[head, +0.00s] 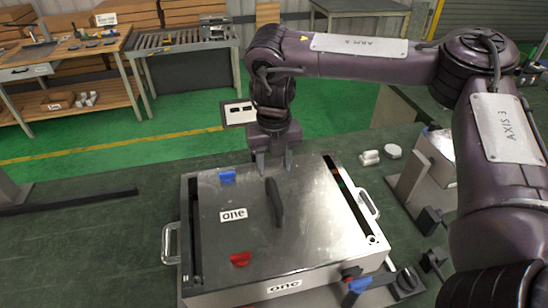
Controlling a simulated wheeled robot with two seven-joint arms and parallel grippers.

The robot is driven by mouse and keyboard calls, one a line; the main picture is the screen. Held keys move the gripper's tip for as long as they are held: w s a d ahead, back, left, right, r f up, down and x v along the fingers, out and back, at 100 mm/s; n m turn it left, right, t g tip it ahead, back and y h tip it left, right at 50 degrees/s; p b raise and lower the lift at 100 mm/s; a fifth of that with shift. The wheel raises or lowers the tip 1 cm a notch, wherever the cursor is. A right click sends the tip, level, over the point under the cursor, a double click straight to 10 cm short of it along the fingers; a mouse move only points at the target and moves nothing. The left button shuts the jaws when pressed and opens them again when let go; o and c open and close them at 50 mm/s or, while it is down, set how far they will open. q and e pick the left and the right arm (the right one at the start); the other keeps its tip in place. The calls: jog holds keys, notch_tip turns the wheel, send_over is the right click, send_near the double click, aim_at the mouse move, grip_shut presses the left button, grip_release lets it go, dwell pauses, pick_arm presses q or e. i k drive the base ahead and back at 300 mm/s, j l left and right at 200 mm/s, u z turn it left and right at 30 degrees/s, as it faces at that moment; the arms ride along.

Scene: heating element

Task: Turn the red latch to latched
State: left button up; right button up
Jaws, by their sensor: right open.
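The red latch (240,259) is a small red piece on the front part of a metal box's lid (315,230). It lies left of the middle, in front of a "one" label. My right gripper (274,165) points down at the far edge of the lid, well behind the red latch and apart from it. Its two fingers are open with nothing seen between them. A blue latch (228,176) sits on the far left part of the lid. My left gripper does not show.
Metal side handles (170,244) stick out from the box. A black knob (407,280) and a blue piece (360,285) are at the front right. The table left of the box is mostly clear.

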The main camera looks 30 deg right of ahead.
aim_at(241, 259)
jog(key=k, duration=1.5)
